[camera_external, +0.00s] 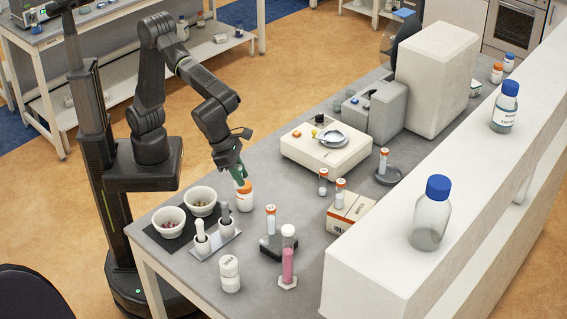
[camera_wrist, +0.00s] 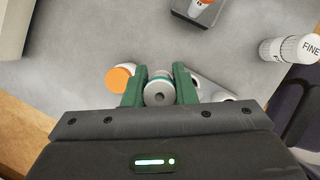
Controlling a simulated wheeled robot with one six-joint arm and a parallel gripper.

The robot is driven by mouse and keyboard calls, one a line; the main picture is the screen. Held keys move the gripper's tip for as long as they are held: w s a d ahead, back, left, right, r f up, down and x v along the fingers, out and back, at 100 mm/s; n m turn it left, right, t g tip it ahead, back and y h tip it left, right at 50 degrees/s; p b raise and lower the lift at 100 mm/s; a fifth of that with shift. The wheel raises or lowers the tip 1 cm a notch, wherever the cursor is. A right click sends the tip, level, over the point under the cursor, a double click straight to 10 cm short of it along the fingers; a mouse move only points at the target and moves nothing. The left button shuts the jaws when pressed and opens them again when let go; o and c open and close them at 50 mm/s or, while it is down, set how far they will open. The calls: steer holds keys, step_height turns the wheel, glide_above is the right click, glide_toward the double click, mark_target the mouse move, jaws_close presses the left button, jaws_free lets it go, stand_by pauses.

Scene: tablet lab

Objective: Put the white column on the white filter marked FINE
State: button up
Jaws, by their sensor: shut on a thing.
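My gripper (camera_external: 237,172) is above the near left part of the grey bench, close to an orange-capped white jar. In the wrist view my gripper (camera_wrist: 158,82) has its green fingers shut on the white column (camera_wrist: 159,92). I see the column end-on, as a round pale grey end with a dark hole and a teal band. In the outside view the fingers hide most of it. The white filter marked FINE (camera_wrist: 290,48) is at the right of the wrist view, its label on top. A white ribbed-topped cylinder (camera_external: 230,273), apparently this filter, stands near the bench's front edge, apart from my gripper.
The orange-capped jar (camera_external: 245,196) is just below my gripper. A two-place holder (camera_external: 228,240), two bowls (camera_external: 168,222), a tube on a black block (camera_external: 270,222) and a pink-filled cylinder (camera_external: 288,258) stand nearby. A white balance (camera_external: 312,154) is farther back.

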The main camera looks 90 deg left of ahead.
steer(key=d+r+m+p, duration=0.2)
steer(key=d+r+p, duration=0.2)
steer(key=d, duration=1)
steer(key=r+m+h+p, duration=0.1)
steer(key=m+p, duration=0.1)
steer(key=p, duration=0.1)
glide_above(230, 262)
steer(key=shift+g+h, duration=0.3)
step_height(230, 262, down, 9)
steer(key=shift+f+p, duration=0.2)
steer(key=shift+p, duration=0.6)
steer(key=shift+f, duration=0.25)
steer(key=o, duration=1)
steer(key=shift+r, duration=0.15)
